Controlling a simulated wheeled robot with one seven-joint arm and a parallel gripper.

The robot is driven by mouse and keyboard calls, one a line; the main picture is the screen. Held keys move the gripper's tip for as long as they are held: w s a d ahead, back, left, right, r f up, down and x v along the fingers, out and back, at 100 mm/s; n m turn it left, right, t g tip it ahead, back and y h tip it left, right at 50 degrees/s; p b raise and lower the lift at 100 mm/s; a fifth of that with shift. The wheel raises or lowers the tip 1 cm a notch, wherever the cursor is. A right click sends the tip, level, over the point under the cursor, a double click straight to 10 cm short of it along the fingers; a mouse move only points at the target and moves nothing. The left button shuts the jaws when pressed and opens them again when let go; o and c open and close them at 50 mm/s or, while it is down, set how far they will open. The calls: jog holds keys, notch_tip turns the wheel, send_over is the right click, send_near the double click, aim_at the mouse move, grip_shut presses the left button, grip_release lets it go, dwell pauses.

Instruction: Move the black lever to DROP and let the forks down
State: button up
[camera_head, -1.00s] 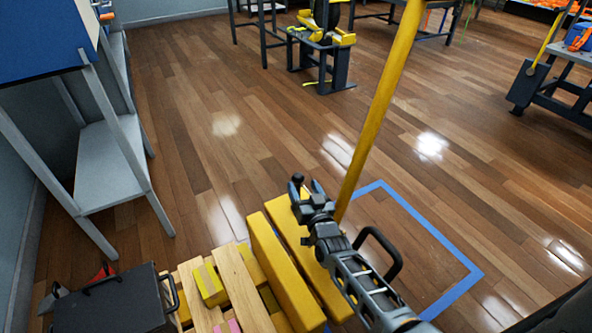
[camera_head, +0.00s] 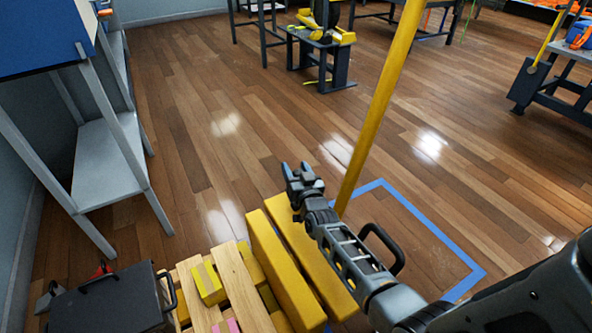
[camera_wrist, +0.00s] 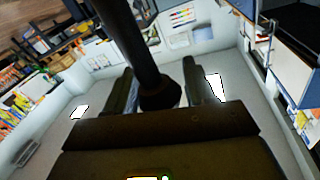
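My gripper (camera_head: 297,172) is above the far end of the yellow steel parts (camera_head: 288,262), left of the slanted yellow pole (camera_head: 383,100). Its two fingers are apart. In the wrist view, a dark rod (camera_wrist: 127,38) comes down from the top edge and ends in a thicker dark end between the spread fingers of my gripper (camera_wrist: 157,88). Narrow light gaps show beside it, so no firm hold is visible. I cannot tell for certain that this is the black lever. In the head view the lever is not clearly visible. The forks' height cannot be told.
A pallet with wooden boards (camera_head: 237,285) and a dark box (camera_head: 110,302) stand at the lower left. Blue tape (camera_head: 430,232) marks the floor on the right. A grey shelf unit (camera_head: 110,165) stands at the left wall. The middle floor is clear.

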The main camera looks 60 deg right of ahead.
grip_shut()
dwell(0.3)
